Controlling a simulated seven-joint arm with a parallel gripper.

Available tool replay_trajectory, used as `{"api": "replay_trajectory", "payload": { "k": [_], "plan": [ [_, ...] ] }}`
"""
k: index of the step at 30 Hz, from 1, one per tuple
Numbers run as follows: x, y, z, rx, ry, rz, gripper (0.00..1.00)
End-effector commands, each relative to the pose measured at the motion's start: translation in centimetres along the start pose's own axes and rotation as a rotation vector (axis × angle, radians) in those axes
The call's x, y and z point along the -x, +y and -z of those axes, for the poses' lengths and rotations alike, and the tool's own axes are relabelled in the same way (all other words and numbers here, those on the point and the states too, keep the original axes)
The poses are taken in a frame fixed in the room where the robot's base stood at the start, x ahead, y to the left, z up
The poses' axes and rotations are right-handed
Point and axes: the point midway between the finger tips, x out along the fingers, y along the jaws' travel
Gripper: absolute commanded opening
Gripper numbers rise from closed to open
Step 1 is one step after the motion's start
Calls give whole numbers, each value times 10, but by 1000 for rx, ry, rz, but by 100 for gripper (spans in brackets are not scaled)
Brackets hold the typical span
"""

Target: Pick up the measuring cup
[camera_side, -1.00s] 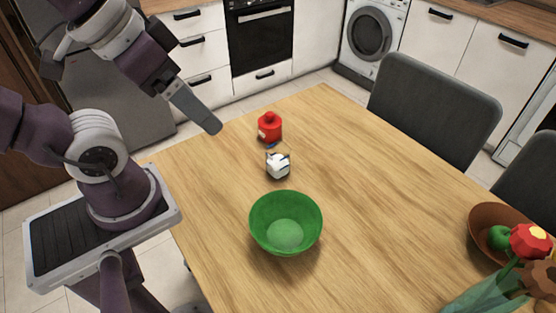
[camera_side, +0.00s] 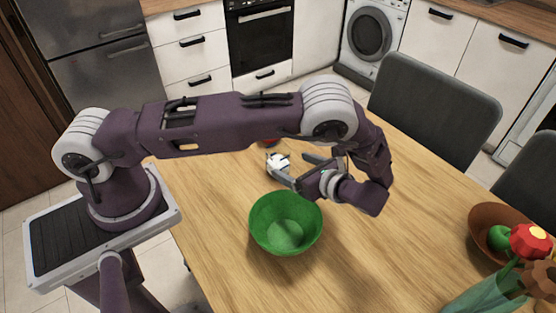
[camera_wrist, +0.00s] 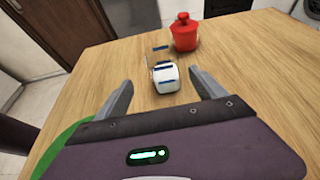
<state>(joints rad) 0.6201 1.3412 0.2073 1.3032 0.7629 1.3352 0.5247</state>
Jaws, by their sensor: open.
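The measuring cup (camera_side: 277,163), a small white piece with dark blue marks, is on the table between the red jar and the green bowl. In the wrist view the cup (camera_wrist: 165,78) is just ahead of my gripper, between the lines of the two fingers. My gripper (camera_side: 288,163) is open and low over the table, its fingers pointing at the cup. The open gripper (camera_wrist: 160,78) also shows in the wrist view, with nothing clamped. I cannot tell whether a finger touches the cup.
A red lidded jar (camera_wrist: 185,33) stands behind the cup and is mostly hidden by my arm in the side view. A green bowl (camera_side: 286,225) stands nearer the camera. A brown bowl (camera_side: 485,222) and flowers (camera_side: 530,245) are at the right. Chairs (camera_side: 435,108) border the table.

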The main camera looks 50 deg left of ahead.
Motion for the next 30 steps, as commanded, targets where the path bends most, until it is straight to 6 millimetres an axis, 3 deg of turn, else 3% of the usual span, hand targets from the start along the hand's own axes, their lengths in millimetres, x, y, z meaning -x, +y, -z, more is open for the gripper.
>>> {"api": "replay_trajectory", "payload": {
  "k": [9,17,22,28,30],
  "plan": [
    [-59,-1,4,-20,-18,8,80],
    [-87,-4,4,-18,-18,7,80],
    [-119,-7,4,-19,-17,7,80],
    [-123,-8,4,-17,-15,9,80],
    [-123,-8,4,-17,-16,9,70]
  ]
}}
